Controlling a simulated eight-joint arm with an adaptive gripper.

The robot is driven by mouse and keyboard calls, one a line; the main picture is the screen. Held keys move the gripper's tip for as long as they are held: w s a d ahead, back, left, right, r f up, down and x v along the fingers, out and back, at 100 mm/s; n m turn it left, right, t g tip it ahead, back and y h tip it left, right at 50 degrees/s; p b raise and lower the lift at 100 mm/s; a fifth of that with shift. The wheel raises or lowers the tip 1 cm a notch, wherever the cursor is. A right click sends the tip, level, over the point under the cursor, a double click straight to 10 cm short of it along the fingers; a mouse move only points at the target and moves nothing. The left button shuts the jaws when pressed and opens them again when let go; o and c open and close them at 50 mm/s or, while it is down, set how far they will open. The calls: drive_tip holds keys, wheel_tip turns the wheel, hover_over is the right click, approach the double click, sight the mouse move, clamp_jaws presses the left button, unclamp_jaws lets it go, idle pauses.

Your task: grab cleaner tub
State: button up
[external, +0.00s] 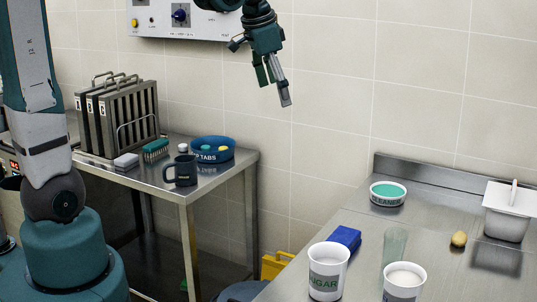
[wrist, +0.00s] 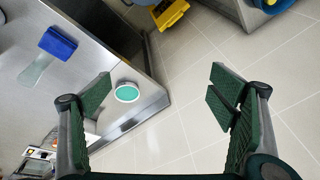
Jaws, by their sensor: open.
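The cleaner tub (external: 388,193) is a low round white tub with a dark label and a teal top. It stands at the back left of the right-hand steel counter, near the raised back edge. In the wrist view the cleaner tub (wrist: 127,92) lies near the counter's edge, just right of the left finger. My gripper (external: 277,92) hangs in the air well above and left of the tub, in front of the tiled wall. In the wrist view my gripper (wrist: 165,92) has its two green fingers wide apart with nothing between them.
The left table holds a mug (external: 181,171) and a blue bowl (external: 212,150).

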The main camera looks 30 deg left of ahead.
drive_tip(key=w+d+f+m+g, duration=0.1)
drive_tip(key=w+d+f+m, duration=0.2)
drive_tip(key=w+d, duration=0.4)
drive_tip(key=m+g+p, duration=0.2)
drive_tip(key=m+g, duration=0.1)
drive_tip(key=m, duration=0.4)
hover_over(388, 191)
drive_tip(key=shift+y, duration=0.4)
wheel_tip(388, 191, down, 20)
drive_tip(key=shift+s+a, duration=0.1)
drive_tip(key=shift+a, duration=0.05)
drive_tip(key=shift+d+f, duration=0.2)
drive_tip(key=shift+f, duration=0.05)
drive_tip(key=shift+f, duration=1.3)
